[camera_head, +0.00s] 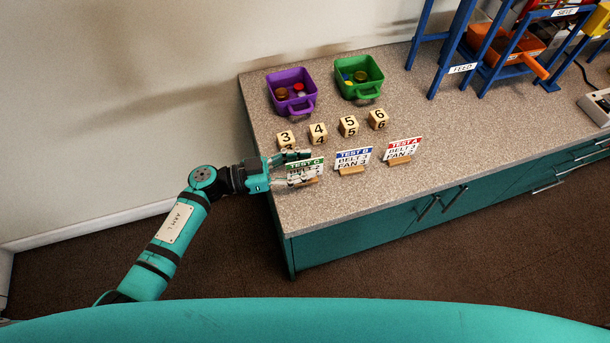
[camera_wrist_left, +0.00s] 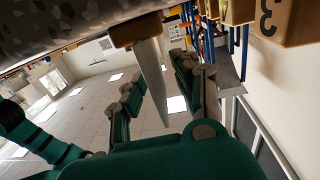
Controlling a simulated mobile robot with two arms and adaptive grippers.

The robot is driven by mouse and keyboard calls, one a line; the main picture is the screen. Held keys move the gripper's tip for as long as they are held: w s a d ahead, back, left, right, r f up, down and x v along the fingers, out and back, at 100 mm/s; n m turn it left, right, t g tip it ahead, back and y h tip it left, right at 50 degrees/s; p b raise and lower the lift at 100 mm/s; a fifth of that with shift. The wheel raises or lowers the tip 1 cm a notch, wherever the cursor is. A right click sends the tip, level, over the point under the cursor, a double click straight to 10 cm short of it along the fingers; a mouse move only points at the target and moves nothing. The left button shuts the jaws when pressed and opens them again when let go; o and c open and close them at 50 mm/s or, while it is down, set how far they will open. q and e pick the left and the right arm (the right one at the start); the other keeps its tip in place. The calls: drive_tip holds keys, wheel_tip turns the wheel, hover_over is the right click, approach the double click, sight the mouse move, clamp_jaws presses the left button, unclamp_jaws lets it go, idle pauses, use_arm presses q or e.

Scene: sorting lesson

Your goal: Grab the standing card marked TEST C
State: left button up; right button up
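The TEST C card (camera_head: 305,169), white with a green header, stands in a small wooden base at the left of the counter. My left gripper (camera_head: 306,167) is at this card from the left, one finger on its far side and one on its near side, partly covering its print. In the left wrist view the card (camera_wrist_left: 151,75) shows edge-on, with its wooden base (camera_wrist_left: 134,30), between the two fingers of the open gripper (camera_wrist_left: 158,72). The fingers look spread, not closed on it. My right gripper is in neither view.
The TEST B card (camera_head: 352,160) and TEST A card (camera_head: 403,150) stand to the right. Numbered wooden blocks (camera_head: 318,133) line up behind. A purple bin (camera_head: 292,93), a green bin (camera_head: 359,78) and a blue rack (camera_head: 447,55) stand farther back.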

use_arm(q)
drive_tip(key=shift+w+d, duration=0.1)
drive_tip(key=shift+d, duration=0.25)
drive_tip(key=shift+r, duration=0.1)
drive_tip(key=shift+c, duration=0.3)
clamp_jaws()
